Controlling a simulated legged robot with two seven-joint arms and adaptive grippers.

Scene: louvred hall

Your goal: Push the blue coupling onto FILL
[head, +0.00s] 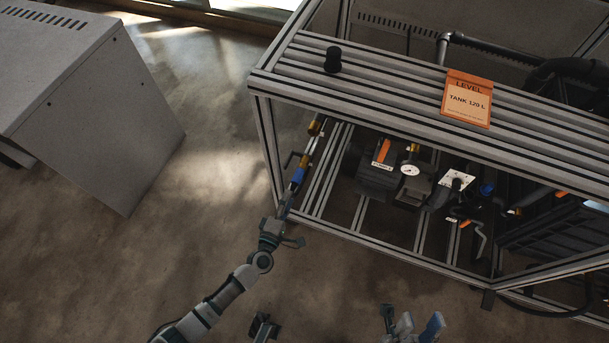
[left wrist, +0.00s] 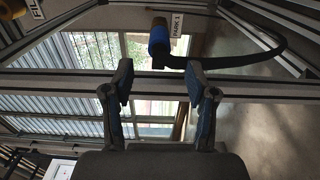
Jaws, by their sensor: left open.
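The blue coupling (left wrist: 159,42) shows in the left wrist view beside a PARK 1 label (left wrist: 177,24), with a black hose running right from it. In the head view a blue part (head: 298,175), seemingly this coupling, sits at the rack's left end, just beyond my left gripper (head: 281,228). The left gripper's two fingers (left wrist: 162,88) are spread with nothing between them; the coupling is ahead of them, apart. Part of the FILL label (left wrist: 38,8) shows at the top left, near a brass fitting (left wrist: 14,8). My right gripper (head: 411,322) is at the bottom edge, fingers apart and empty.
The metal frame rack (head: 375,75) carries a LEVEL, TANK 120 L sign (head: 467,99) and a black knob (head: 333,60). A gauge (head: 410,169) and other fittings sit below its top. A grey cabinet (head: 90,95) stands left; the floor between is clear.

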